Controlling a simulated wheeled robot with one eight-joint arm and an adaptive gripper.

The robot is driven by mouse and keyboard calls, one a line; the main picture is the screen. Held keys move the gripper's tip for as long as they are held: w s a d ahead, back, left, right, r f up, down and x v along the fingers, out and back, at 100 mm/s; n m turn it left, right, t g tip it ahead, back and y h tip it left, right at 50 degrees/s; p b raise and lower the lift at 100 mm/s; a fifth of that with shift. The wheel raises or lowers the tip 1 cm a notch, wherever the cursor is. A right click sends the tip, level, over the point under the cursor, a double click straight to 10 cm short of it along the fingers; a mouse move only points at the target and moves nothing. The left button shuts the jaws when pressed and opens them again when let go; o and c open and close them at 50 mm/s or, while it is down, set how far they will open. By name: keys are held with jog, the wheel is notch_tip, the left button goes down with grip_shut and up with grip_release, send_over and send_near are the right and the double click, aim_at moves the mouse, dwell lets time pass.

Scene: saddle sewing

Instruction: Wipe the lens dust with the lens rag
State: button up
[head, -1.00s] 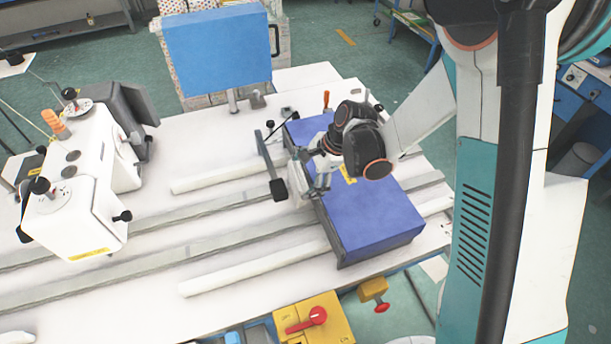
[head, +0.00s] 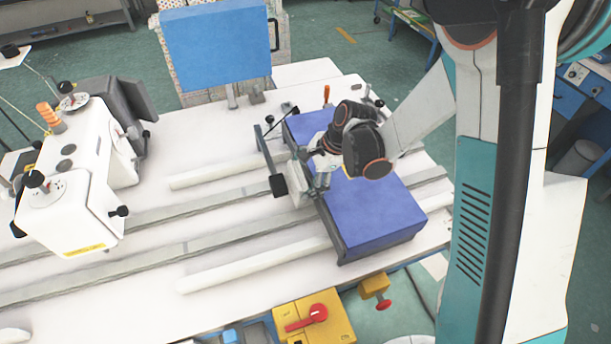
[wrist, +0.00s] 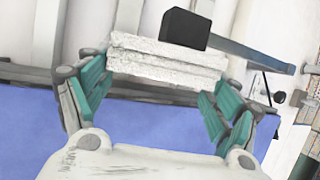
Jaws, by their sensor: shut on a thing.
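My gripper (head: 316,182) is at the left side of the blue-topped machine on the white table. In the wrist view its teal-padded fingers (wrist: 160,78) are on either side of a white, folded, layered cloth, which I take to be the lens rag (wrist: 165,62). It is shut on this rag. A black block (wrist: 185,28) shows just beyond the rag; in the head view a dark block (head: 278,186) sits at the end of a bar there. I cannot tell whether they touch. The lens and its dust cannot be made out.
The blue-topped machine (head: 375,225) lies under my arm. A white sewing machine head (head: 75,205) stands at the left. A blue panel (head: 215,45) rises at the back. Pale rails (head: 255,267) cross the table. A yellow switch box (head: 315,322) is at the front edge.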

jog(key=shift+s+a, duration=0.15)
jog(key=shift+a, duration=0.4)
jog(key=shift+w+a+b, duration=0.3)
jog(key=shift+w+b, duration=0.05)
jog(key=shift+w, duration=0.65)
jog(key=shift+w+a+b, duration=0.3)
jog(key=shift+w+b, duration=0.1)
jog(key=shift+w, duration=0.65)
jog(key=shift+w+a+b, duration=0.3)
jog(key=shift+w+b, duration=0.05)
jog(key=shift+w, duration=0.65)
jog(key=shift+s+d+b, duration=0.25)
jog(key=shift+s+d, duration=0.05)
jog(key=shift+s, duration=0.5)
jog(key=shift+s+d+b, duration=0.2)
jog(key=shift+s+d, duration=0.05)
jog(key=shift+s, duration=0.55)
jog(key=shift+s+d+b, duration=0.15)
jog(key=shift+s+b, duration=0.05)
jog(key=shift+s, duration=0.55)
jog(key=shift+s+d+b, duration=0.15)
jog(key=shift+s+b, duration=0.05)
jog(key=shift+s, duration=0.55)
jog(key=shift+d, duration=0.15)
jog(key=shift+w+d, duration=0.2)
jog(key=shift+d, duration=0.25)
